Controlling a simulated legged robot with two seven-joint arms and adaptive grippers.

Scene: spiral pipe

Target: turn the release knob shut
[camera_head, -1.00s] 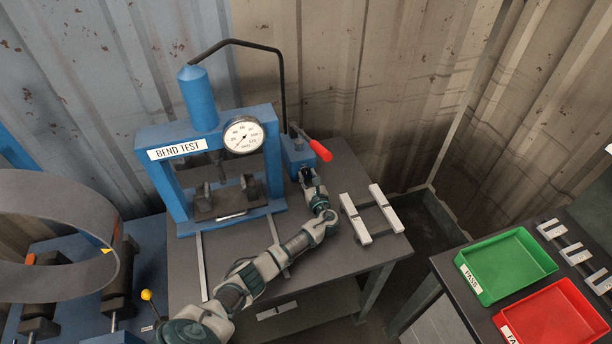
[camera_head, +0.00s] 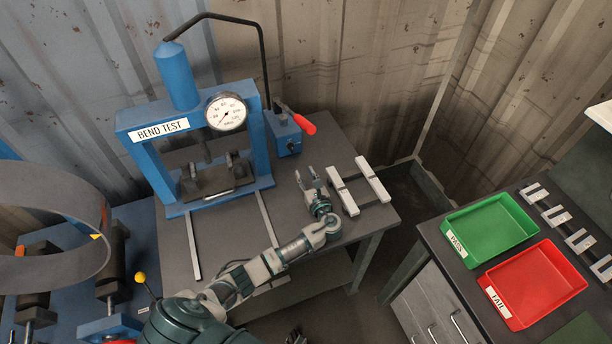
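The blue pump block (camera_head: 283,133) with a red-gripped lever (camera_head: 306,124) stands right of the blue bend-test press (camera_head: 262,150). A small dark knob (camera_head: 292,147) shows on the block's front face and is taken to be the release knob; its turned position is too small to tell. My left gripper (camera_head: 306,174) is open and empty over the grey table, in front of the block and apart from the knob. A dark part at the bottom edge (camera_head: 296,337) may be my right gripper; too little shows to tell its state.
A round gauge (camera_head: 226,112) sits on the press. A pale metal frame (camera_head: 344,193) of bars lies right of my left gripper on the grey table (camera_head: 235,233). A green tray (camera_head: 490,230) and a red tray (camera_head: 535,285) stand on the right bench.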

